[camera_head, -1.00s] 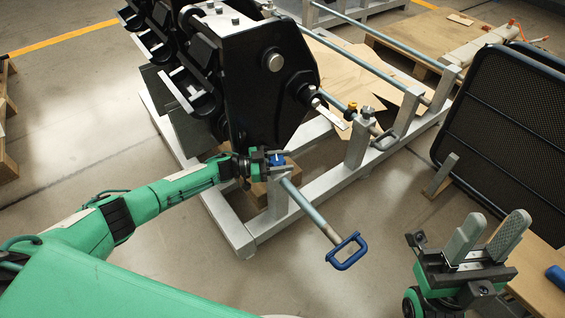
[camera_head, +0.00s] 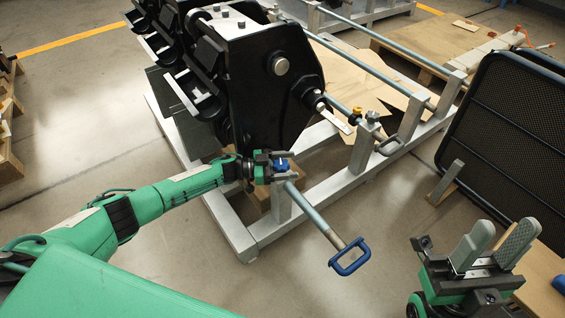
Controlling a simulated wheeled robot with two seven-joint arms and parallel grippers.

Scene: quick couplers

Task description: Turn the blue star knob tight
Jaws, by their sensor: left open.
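The blue star knob (camera_head: 281,164) sits on top of the grey post at the near end of the rack, by the rod. My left gripper (camera_head: 277,166) is at the knob, with its fingers around or right beside it; contact is too small to tell. It is open. A grey rod (camera_head: 315,211) runs through the post and ends in a blue loop handle (camera_head: 349,257). My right gripper (camera_head: 493,246) is at the lower right, open and empty, its two grey fingers pointing up, far from the knob.
The black coupler (camera_head: 262,85) stands on the grey frame (camera_head: 262,236) just behind my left gripper. A yellow knob (camera_head: 357,112) and a grey knob (camera_head: 372,116) are on the rack further back. A black mesh panel (camera_head: 515,130) stands at right. The floor in front is clear.

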